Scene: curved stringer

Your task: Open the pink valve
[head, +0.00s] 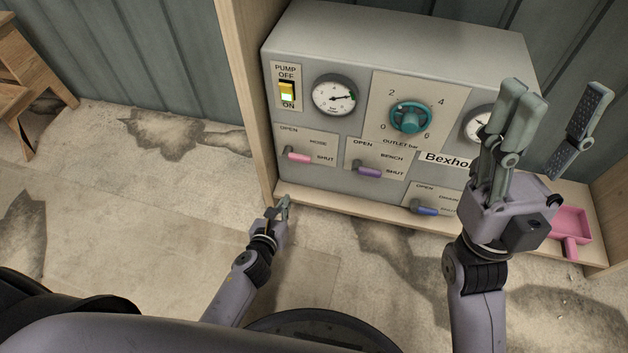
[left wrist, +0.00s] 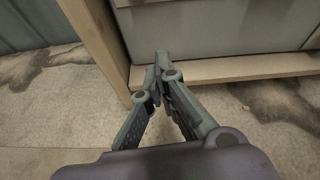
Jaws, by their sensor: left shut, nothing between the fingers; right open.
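The pink valve (head: 298,155) is a small lever on the lower left of the grey machine's front panel (head: 322,187). Its plate reads HOSE, with OPEN at upper left and SHUT at right; the lever lies roughly level, its free end toward SHUT. My left gripper (head: 284,203) is shut and empty, below the valve and apart from it, near the wooden shelf edge. Its closed fingers also show in the left wrist view (left wrist: 162,62); the pink valve does not. My right gripper (head: 555,128) is open and empty, in front of the machine's right side.
A purple valve (head: 369,172), a blue valve (head: 425,210), a teal knob (head: 410,118), a gauge (head: 334,95) and a yellow pump switch (head: 287,91) share the panel. A wooden post (head: 251,100) stands left of it. A pink scoop (head: 568,228) lies at right.

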